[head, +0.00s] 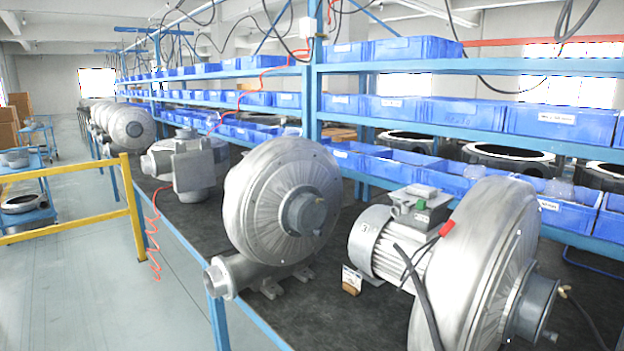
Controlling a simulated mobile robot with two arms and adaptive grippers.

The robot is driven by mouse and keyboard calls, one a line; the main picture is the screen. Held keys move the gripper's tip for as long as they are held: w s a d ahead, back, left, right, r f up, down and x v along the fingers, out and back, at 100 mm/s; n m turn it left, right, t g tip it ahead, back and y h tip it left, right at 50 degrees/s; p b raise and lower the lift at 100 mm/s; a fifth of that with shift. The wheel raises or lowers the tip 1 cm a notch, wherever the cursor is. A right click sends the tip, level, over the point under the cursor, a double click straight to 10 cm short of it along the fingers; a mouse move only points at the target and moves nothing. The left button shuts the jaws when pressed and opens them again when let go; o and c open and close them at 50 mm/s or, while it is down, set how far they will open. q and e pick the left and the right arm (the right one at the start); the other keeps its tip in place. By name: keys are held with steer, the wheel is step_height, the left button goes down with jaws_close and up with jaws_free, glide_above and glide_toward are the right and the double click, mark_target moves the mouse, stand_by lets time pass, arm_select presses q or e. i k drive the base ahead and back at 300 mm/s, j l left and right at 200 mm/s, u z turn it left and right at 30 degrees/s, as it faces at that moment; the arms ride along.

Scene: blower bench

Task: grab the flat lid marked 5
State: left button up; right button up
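I cannot make out a flat lid marked 5 in the head view. A large silver blower (478,262) with a ribbed motor (372,242) stands at the right front of the bench. An open-looking grey terminal box (420,212) sits on that motor, with a small pale flat piece (422,190) on top; I can read no number on it. A small brown-and-white item (351,280) lies on the bench between the two front blowers, its marking too small to read. Neither of my grippers is in view.
Another silver blower (283,200) stands left of it on the dark bench top (330,318). Blue bins (558,120) fill the shelves behind. Black cables (418,290) hang over the right blower.

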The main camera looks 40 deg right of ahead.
mark_target(434, 197)
steer(key=i+z, duration=0.2)
steer(key=i, duration=0.25)
steer(key=i+j+z, duration=0.15)
steer(key=i, duration=0.3)
steer(key=i+j+z, duration=0.2)
steer(key=i, duration=0.25)
